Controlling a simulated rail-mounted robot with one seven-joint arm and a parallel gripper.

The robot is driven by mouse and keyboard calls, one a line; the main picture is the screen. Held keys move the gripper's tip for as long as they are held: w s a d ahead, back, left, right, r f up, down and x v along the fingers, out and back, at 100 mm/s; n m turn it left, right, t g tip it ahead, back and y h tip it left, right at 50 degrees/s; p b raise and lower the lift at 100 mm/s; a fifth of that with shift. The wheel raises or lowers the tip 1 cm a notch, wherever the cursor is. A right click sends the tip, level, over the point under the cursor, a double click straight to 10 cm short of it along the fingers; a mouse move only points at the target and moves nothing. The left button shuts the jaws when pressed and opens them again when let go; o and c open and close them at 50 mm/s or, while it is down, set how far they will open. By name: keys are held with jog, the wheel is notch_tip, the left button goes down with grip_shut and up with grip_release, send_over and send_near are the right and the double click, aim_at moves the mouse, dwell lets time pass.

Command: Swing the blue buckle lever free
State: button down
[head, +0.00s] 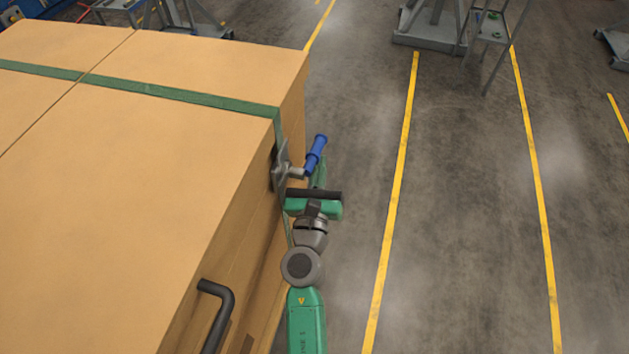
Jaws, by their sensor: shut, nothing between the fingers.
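The blue buckle lever (316,154) sticks out from a grey metal buckle (280,168) on the side of a large tan crate. It points up and to the right in the head view. A green strap (180,94) runs over the crate top and down to the buckle. My gripper (318,172) is just below the lever, at the end of my green and grey arm. Its fingers are shut with nothing between them. The fingertips are partly hidden, and I cannot tell whether they touch the lever.
The tan crate (130,180) fills the left side, with a black handle (222,305) on its near side. Grey stands (430,35) are at the back. The concrete floor to the right, with yellow lines (393,200), is clear.

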jog(key=s+f+b, duration=0.4)
jog(key=s+f, duration=0.4)
jog(key=s, duration=0.1)
jog(key=shift+f, duration=0.1)
jog(key=s+d+r+m+h+p, duration=0.2)
jog(key=r+m+p, duration=0.2)
jog(key=r+m, duration=0.85)
jog(key=s+d+r+m+t+h+p, duration=0.1)
jog(key=d+r+m+h+p, duration=0.2)
jog(key=r+m, duration=0.95)
jog(key=s+d+r+m+h+p, duration=0.2)
jog(key=r+m+p, duration=0.25)
jog(key=r, duration=1.55)
jog(key=s+a+r+m+t+y+p, duration=0.1)
jog(key=s+a+r+m+y+p, duration=0.15)
jog(key=r, duration=0.35)
jog(key=s+a+r+m+t+y+p, duration=0.1)
jog(key=s+r+m+t+y+p, duration=0.15)
jog(key=r, duration=0.45)
jog(key=s+a+r+m+y+p, duration=0.2)
jog(key=s+r+m+y, duration=0.15)
jog(key=r, duration=0.25)
notch_tip(320, 180, up, 35)
jog(key=n+p, duration=0.1)
jog(key=p, duration=3.3)
jog(key=shift+w+a+y, duration=0.2)
jog(key=shift+a+y, duration=0.1)
jog(key=shift+y, duration=0.05)
